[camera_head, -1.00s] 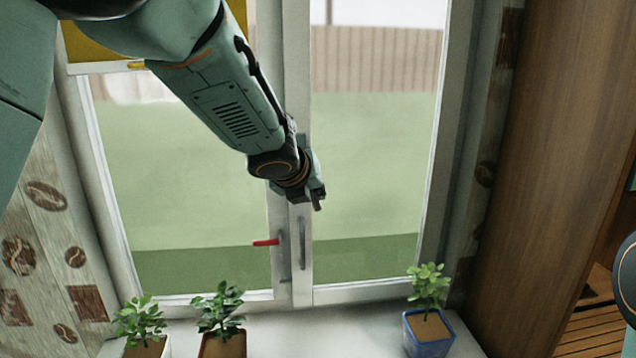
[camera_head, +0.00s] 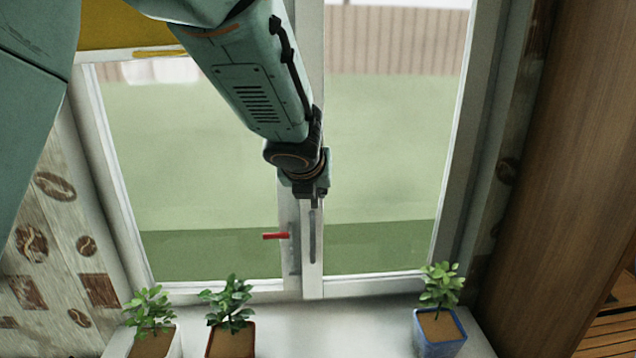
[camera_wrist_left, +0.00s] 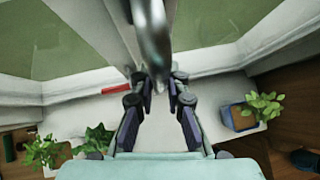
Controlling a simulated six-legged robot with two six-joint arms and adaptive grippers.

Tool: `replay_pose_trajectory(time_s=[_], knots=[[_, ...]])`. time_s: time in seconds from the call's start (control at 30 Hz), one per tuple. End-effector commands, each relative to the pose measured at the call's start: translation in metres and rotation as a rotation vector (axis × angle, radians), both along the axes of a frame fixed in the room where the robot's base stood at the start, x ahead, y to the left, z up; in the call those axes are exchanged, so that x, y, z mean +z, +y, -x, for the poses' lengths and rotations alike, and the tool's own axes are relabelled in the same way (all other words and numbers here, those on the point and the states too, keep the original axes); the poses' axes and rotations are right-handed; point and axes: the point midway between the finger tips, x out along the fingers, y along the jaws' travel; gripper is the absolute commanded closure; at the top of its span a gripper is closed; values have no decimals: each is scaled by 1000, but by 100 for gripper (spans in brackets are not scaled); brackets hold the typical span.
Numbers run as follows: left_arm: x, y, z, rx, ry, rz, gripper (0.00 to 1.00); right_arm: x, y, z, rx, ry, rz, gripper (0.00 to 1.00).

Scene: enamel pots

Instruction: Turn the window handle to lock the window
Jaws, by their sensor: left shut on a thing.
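The window (camera_head: 395,180) has two glass panes meeting at a white centre frame (camera_head: 307,285). My left gripper (camera_head: 312,197) is in front of this centre frame, pointing down, with the arm coming from the upper left. In the left wrist view a shiny metal window handle (camera_wrist_left: 150,38) runs down from the top to between the fingers. My left gripper (camera_wrist_left: 160,92) is shut on the handle there. In the head view the arm and gripper hide most of the handle. A red lever (camera_head: 276,236) sticks out left from the centre frame below the gripper. My right gripper is not seen.
On the sill (camera_head: 300,325) stand two potted plants at the left (camera_head: 150,310), (camera_head: 230,310) and one in a blue pot (camera_head: 440,325) at the right. A wooden panel (camera_head: 555,150) stands at the right. The sill between the pots is clear.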

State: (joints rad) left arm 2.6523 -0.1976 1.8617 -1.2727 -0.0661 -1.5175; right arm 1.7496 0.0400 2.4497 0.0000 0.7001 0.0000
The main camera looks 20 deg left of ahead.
Motion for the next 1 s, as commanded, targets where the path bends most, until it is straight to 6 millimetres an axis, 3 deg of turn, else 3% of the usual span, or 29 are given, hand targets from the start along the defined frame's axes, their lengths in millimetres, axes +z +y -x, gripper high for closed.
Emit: replay_pose_trajectory(time_s=[0.87, 0.9, 1.0], knots=[[-1, 3, 7, -1, 20, -45, 100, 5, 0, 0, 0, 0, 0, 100], [-1, 3, 7, -1, 20, -45, 86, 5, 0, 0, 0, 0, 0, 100], [-1, 3, 6, -1, 20, -45, 77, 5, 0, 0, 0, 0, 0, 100]])
